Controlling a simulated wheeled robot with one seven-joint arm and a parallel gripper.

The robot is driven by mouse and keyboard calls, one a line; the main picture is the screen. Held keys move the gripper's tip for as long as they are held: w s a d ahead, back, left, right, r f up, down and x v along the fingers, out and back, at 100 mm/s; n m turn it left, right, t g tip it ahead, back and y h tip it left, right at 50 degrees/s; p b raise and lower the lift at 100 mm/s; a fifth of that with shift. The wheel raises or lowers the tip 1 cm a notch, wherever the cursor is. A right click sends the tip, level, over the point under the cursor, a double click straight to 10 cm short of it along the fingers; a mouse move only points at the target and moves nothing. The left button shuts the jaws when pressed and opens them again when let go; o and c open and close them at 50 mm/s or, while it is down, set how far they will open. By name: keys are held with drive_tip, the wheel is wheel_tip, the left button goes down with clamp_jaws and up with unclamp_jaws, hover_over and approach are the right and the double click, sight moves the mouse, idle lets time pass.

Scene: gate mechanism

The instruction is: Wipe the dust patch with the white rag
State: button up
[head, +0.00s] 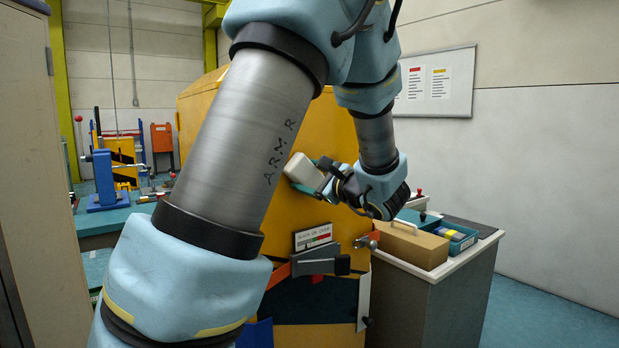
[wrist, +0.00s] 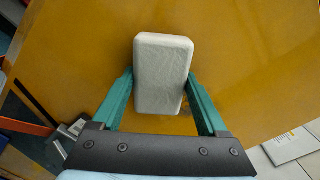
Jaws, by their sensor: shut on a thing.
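The white rag (wrist: 161,72) is a pale, rounded block between the two green fingers of my gripper (wrist: 160,88) in the wrist view. My gripper is shut on it. In the head view the rag (head: 304,171) is held up against or just in front of the yellow panel (head: 335,135); I cannot tell if it touches. My gripper (head: 312,186) in the head view points left, toward the panel. I cannot make out the dust patch clearly in either view; my arm hides part of the panel.
A latch with a small sign (head: 313,236) sits low on the panel. A blue vise (head: 104,183) stands on a bench at left. A noticeboard (head: 436,84) hangs behind.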

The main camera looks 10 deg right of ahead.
drive_tip(key=w+d, duration=0.6)
drive_tip(key=d, duration=0.5)
drive_tip(key=shift+w, duration=0.35)
idle(0.9)
drive_tip(key=shift+s+a+b, duration=0.5)
drive_tip(key=shift+a+b, duration=0.1)
drive_tip(key=shift+a, duration=0.1)
drive_tip(key=shift+s+a+b, duration=0.45)
drive_tip(key=shift+a+b, duration=0.1)
drive_tip(key=shift+a, duration=0.1)
